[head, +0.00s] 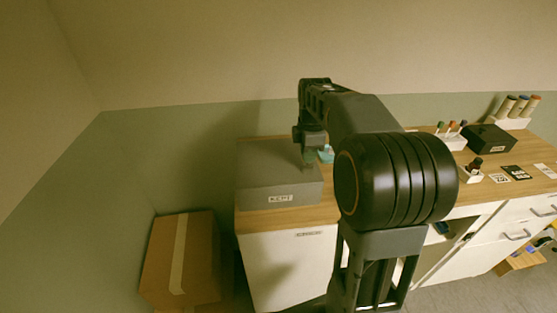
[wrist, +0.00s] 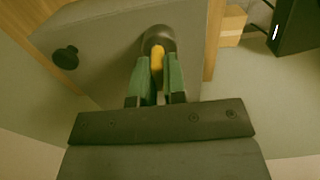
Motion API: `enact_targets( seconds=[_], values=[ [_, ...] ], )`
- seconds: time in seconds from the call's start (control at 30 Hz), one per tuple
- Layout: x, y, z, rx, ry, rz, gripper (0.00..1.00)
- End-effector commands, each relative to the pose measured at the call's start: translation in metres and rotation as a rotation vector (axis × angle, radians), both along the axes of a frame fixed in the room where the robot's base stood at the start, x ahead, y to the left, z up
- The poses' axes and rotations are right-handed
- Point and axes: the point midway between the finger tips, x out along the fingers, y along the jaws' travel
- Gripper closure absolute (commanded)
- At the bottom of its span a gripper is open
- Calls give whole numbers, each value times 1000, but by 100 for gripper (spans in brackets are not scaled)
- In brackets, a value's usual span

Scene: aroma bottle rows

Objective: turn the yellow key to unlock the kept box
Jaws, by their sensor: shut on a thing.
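The kept box (head: 279,170) is a grey box with a "KEPT" label, standing on the left end of the wooden counter. In the wrist view its grey face (wrist: 105,38) fills the upper left, with a black round knob (wrist: 65,60). The yellow key (wrist: 157,58) sits at a dark round lock housing (wrist: 160,38) on the box. My gripper (wrist: 157,72) is shut on the key, one green finger on each side. In the head view my gripper (head: 318,156) is at the box's right side; the key is hidden there. I cannot tell how far the key is turned.
A cardboard box (head: 181,259) stands on the floor at the left. Right along the counter (head: 485,190) are a black box (head: 489,139), a rack of bottles (head: 516,109), a small bottle (head: 474,170) and several cards (head: 516,173). My arm hides the counter's middle.

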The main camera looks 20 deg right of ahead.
Motion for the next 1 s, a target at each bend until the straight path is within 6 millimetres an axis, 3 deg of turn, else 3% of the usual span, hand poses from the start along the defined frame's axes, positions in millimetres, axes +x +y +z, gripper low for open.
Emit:
enact_targets(
  seconds=[0.17,0.8,1.0],
  values=[
    [0,0,1,0,1,-141,100],
    [0,0,1,0,0,-1243,100],
    [0,0,1,0,0,-1506,100]
  ],
)
